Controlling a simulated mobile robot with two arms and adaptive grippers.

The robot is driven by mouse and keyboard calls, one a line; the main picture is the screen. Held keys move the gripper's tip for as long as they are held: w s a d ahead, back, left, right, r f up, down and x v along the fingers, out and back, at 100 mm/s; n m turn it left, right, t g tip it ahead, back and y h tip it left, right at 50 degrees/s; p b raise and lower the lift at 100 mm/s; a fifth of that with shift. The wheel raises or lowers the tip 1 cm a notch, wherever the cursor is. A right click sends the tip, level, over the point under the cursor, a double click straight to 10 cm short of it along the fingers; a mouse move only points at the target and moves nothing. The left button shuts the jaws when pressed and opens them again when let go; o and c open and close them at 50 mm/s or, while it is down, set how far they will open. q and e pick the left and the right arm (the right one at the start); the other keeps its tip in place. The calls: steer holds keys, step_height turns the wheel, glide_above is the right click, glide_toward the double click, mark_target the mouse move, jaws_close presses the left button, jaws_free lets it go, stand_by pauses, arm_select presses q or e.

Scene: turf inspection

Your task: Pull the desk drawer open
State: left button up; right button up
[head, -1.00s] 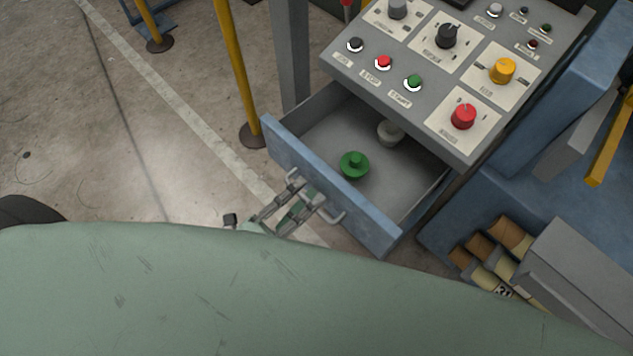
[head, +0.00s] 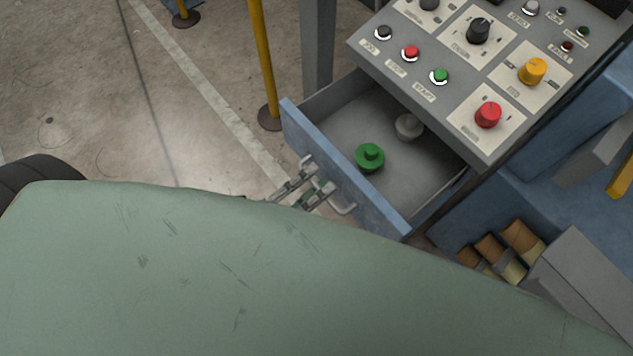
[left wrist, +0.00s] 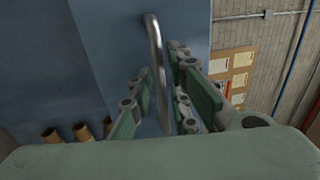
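The desk drawer (head: 345,168) stands well out below the control panel, with a blue front and a grey inside. A metal bar handle (head: 343,208) is on its front; it also shows in the left wrist view (left wrist: 156,60). My left gripper (head: 318,177) is at the handle. In the left wrist view its fingers (left wrist: 158,92) are apart, one on each side of the bar, with gaps visible. My green arm cover hides the rest of that arm. My right gripper is in neither view.
A green knob-like part (head: 370,157) and a pale one (head: 408,126) lie in the drawer. The panel (head: 455,100) with buttons and knobs is above. Yellow posts (head: 262,60) stand on the left. Brown-and-cream rolls (head: 515,250) are at the lower right.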

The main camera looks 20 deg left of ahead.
arm_select(q)
steer(key=v, duration=1.2)
steer(key=shift+w, duration=0.1)
steer(key=a+f+n+g+y, duration=0.2)
steer(key=f+n+g+y, duration=0.3)
steer(key=f, duration=0.8)
steer(key=a+f+n+g+y, duration=0.1)
steer(key=a+f+n+y, duration=0.15)
steer(key=f+n, duration=0.75)
steer(key=s+a+f+n+g+y, duration=0.1)
steer(key=s+f+n+g, duration=0.2)
steer(key=f, duration=0.8)
steer(key=s+a+f+n+g+y, duration=0.1)
steer(key=s+f+n+g, duration=0.2)
steer(key=s+f+g, duration=0.4)
steer(key=s+f, duration=0.3)
steer(key=s, duration=0.1)
steer(key=shift+s+f+n, duration=0.3)
steer(key=shift+s+f, duration=0.05)
steer(key=shift+s, duration=0.05)
